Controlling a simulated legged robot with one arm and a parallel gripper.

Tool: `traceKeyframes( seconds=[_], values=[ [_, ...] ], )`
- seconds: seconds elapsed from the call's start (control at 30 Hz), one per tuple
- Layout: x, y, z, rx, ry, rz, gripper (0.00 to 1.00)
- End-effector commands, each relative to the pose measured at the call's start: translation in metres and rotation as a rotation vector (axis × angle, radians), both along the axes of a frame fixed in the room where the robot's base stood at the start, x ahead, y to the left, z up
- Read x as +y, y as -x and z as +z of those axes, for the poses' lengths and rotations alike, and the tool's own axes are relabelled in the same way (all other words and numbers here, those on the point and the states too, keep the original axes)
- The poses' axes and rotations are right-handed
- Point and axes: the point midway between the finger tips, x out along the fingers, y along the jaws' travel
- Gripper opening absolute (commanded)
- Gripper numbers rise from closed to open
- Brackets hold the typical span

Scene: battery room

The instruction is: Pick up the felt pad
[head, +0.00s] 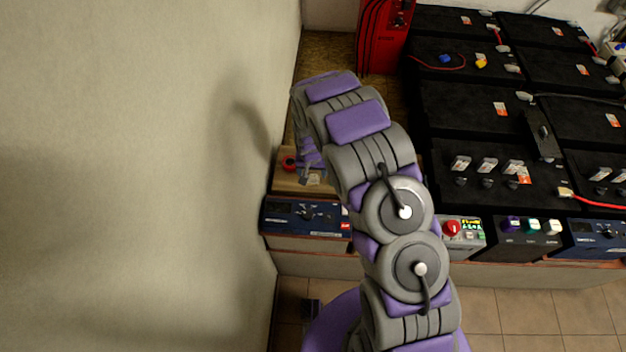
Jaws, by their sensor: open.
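My gripper (311,169) points down over the wooden bench at the left, close to the wall. It is small in the head view and partly covered by my own arm. It is open. A small pale piece (314,180) shows just below it on the wood; I cannot tell if this is the felt pad or whether the gripper touches it. No other felt pad can be made out, and my arm hides part of the bench.
A red round item (288,163) lies left of my gripper. A blue instrument box (300,216) stands at the bench's front edge. Black batteries (470,110) with cables fill the right side. A red unit (384,35) stands behind. The plain wall (140,150) bounds the left.

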Motion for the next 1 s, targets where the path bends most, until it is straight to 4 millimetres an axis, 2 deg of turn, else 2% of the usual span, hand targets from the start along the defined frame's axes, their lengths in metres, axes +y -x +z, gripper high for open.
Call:
traceKeyframes(
  seconds=[0.3,0.6,1.0],
  values=[
    [-0.004,-0.005,-0.044,0.003,0.0,-0.001,0.72],
    [-0.004,-0.006,-0.048,0.001,0.0,0.0,0.71],
    [-0.004,-0.006,-0.048,0.001,0.0,0.0,0.33]
  ],
)
